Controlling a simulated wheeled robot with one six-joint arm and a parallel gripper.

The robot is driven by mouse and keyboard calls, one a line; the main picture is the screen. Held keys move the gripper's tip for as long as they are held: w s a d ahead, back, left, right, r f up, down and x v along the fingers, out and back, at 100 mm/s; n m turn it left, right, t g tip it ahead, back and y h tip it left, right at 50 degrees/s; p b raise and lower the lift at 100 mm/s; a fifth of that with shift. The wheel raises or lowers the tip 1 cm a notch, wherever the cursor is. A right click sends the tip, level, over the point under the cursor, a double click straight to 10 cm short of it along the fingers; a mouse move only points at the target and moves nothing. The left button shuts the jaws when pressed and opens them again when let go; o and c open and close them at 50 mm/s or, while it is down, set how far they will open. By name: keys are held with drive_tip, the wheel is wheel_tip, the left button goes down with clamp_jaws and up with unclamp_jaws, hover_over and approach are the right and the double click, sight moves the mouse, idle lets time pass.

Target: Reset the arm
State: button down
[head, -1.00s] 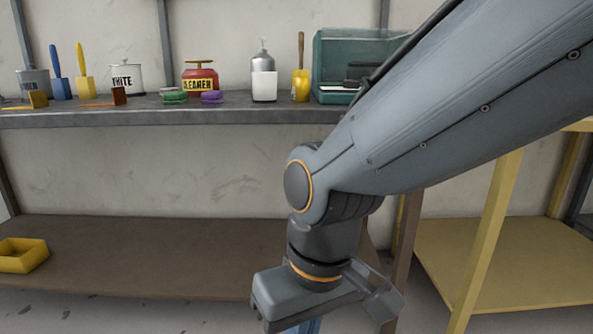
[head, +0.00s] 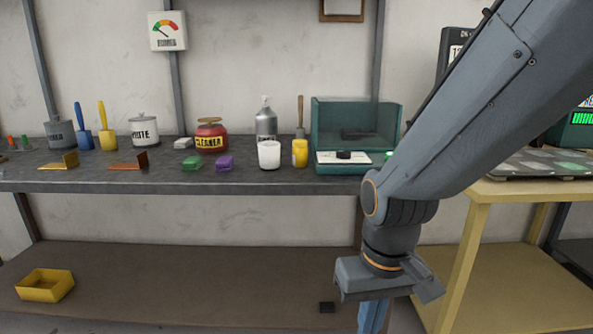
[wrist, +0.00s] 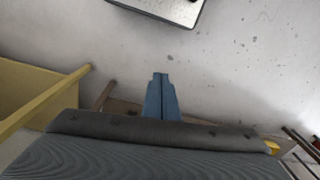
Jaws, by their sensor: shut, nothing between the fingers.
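My arm reaches in from the upper right of the head view and bends down at its wrist joint. My gripper hangs below it, its blue fingers (head: 372,316) cut off by the bottom edge of the head view. In the wrist view the blue fingers (wrist: 160,84) lie together with nothing between them. They point over bare grey floor. The gripper is in front of the benches and appears to touch nothing.
A grey workbench (head: 75,185) holds cans, brushes, a white cup (head: 269,154), a yellow cup (head: 300,153) and a teal glass-fronted box (head: 330,122). A yellow table (head: 478,190) stands right.

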drive_tip(key=s+d+r+m+p, duration=0.2)
drive_tip(key=d+r+p, duration=0.5)
drive_tip(key=r+p, duration=0.2)
drive_tip(key=shift+d+h+p, duration=0.2)
drive_tip(key=shift+h+p, duration=0.1)
drive_tip(key=shift+p, duration=0.55)
